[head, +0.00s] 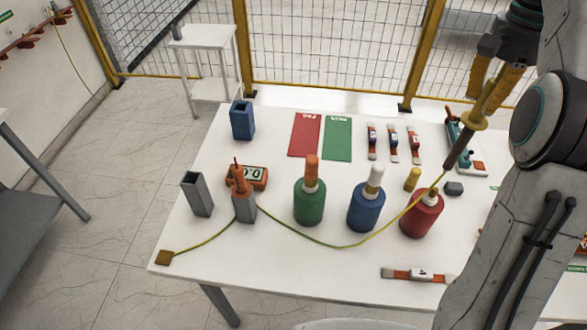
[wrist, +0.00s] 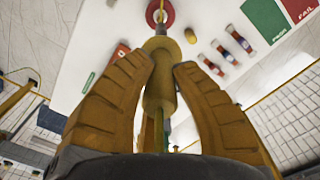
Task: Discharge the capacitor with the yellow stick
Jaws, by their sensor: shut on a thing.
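My gripper (head: 490,88) is shut on the yellow stick (head: 478,118), seen at the right of the head view. The stick slants down to the left, with a round yellow guard and a dark lower shaft. Its lower end is over the red bottle-shaped unit (head: 421,217) with a pale top; I cannot tell if they touch. In the wrist view, both fingers (wrist: 169,66) clamp the stick (wrist: 160,88), which lines up with the red unit (wrist: 168,14). A green (head: 309,203) and a blue unit (head: 366,208) stand to its left. None is visibly marked as the capacitor.
A yellow-green cable (head: 335,246) runs from a brown clamp (head: 165,257) across the white table (head: 270,280) towards the stick's lower end. An orange meter (head: 252,177), grey holders (head: 197,195), a blue holder (head: 242,121) and red and green mats (head: 305,135) are also there.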

